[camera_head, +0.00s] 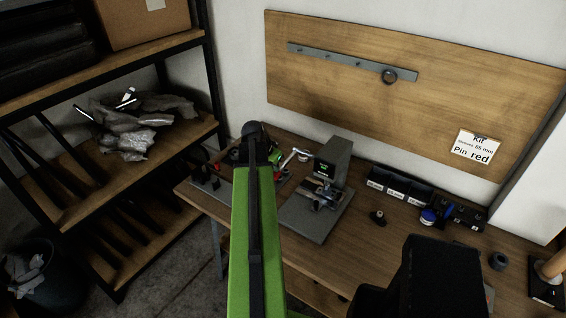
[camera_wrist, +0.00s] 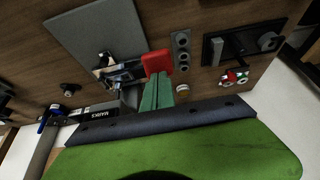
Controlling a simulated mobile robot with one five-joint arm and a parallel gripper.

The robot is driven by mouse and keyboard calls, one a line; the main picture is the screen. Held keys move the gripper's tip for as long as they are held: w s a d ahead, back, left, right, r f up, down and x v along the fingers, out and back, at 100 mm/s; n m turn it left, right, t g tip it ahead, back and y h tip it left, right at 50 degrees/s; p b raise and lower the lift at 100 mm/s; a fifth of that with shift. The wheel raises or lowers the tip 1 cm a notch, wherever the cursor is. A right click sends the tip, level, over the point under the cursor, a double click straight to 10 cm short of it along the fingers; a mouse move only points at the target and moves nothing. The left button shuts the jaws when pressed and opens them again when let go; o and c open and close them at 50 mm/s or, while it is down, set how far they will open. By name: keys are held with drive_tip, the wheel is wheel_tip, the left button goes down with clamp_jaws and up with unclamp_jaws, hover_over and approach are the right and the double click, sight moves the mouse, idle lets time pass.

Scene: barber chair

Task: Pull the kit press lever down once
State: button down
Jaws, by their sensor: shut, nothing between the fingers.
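The kit press stands on the bench. Its grey base plate (camera_head: 309,216) and upright grey housing (camera_head: 335,158) show in the head view, with a dark mechanism (camera_head: 322,190) at the front. In the wrist view the plate (camera_wrist: 95,42) is at upper left and the mechanism (camera_wrist: 115,72) beside it. My gripper (camera_wrist: 157,82) shows as two green fingers close together, shut and empty. A red block (camera_wrist: 157,62) appears just beyond the fingertips; I cannot tell whether it belongs to the lever or whether they touch. My green arm hides part of the area left of the press.
Labelled black bins (camera_head: 399,187) and a black knob (camera_head: 377,217) are right of the press. A dark clamp-like fixture (camera_head: 205,180) is at the left bench end. A wooden board (camera_head: 400,100) hangs behind. A shelf (camera_head: 140,160) stands at left.

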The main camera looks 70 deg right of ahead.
idle(0.3)
drive_tip(key=r+p, duration=0.6)
drive_tip(key=shift+d, duration=0.4)
drive_tip(key=shift+f, duration=0.3)
wheel_tip(320, 180, up, 6)
drive_tip(key=d+p, duration=0.1)
drive_tip(key=p, duration=0.4)
drive_tip(key=shift+s+d+p, duration=0.3)
drive_tip(key=shift+d+p, duration=0.05)
drive_tip(key=shift+f, duration=0.15)
